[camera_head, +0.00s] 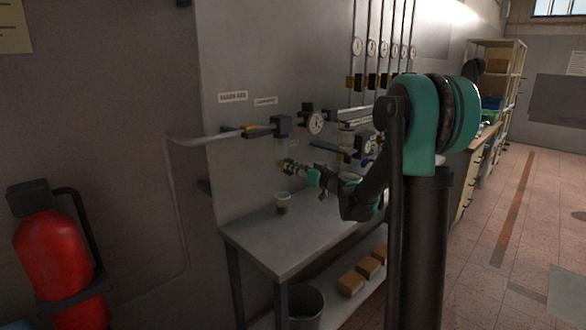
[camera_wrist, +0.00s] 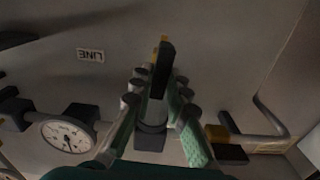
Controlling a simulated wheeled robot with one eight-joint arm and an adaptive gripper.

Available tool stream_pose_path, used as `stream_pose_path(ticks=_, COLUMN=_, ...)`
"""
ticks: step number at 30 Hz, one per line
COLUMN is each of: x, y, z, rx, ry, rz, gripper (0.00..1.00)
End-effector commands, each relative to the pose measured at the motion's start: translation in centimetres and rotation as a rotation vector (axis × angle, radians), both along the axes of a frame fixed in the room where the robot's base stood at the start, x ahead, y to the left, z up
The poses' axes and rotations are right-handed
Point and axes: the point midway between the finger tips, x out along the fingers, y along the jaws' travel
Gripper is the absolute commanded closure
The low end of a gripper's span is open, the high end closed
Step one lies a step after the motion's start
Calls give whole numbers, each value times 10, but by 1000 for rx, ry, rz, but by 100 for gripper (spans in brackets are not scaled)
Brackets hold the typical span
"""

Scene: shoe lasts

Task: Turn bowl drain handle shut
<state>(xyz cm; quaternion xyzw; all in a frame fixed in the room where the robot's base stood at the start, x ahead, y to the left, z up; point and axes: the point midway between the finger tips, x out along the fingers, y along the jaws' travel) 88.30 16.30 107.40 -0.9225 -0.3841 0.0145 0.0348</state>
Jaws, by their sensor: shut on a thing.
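The filter unit has a dark head (camera_head: 281,126) on the wall pipe and a pale bowl (camera_head: 281,149) hanging under it. My gripper (camera_head: 289,167) is at the bottom of this bowl, reaching in from the right. In the wrist view my gripper (camera_wrist: 158,82) has its two green-sided fingers closed in around a dark, narrow drain handle (camera_wrist: 163,66). Small yellow parts show just beyond it. The fingers hide part of the handle, and its exact angle is hard to tell. A small cup (camera_head: 283,203) stands on the bench below the bowl.
A pressure gauge (camera_head: 315,124) sits to the right of the filter unit; it also shows in the wrist view (camera_wrist: 66,136). The metal bench (camera_head: 262,240) is mostly clear at its left end. A red extinguisher (camera_head: 55,245) is at far left, and a bin (camera_head: 305,305) stands below.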

Motion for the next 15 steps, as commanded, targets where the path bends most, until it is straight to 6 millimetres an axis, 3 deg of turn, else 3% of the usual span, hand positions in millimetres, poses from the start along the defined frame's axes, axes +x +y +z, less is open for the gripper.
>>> stream_pose_path(ticks=15, x=2, y=-2, z=-1, rx=304, ry=306, rz=0, gripper=100)
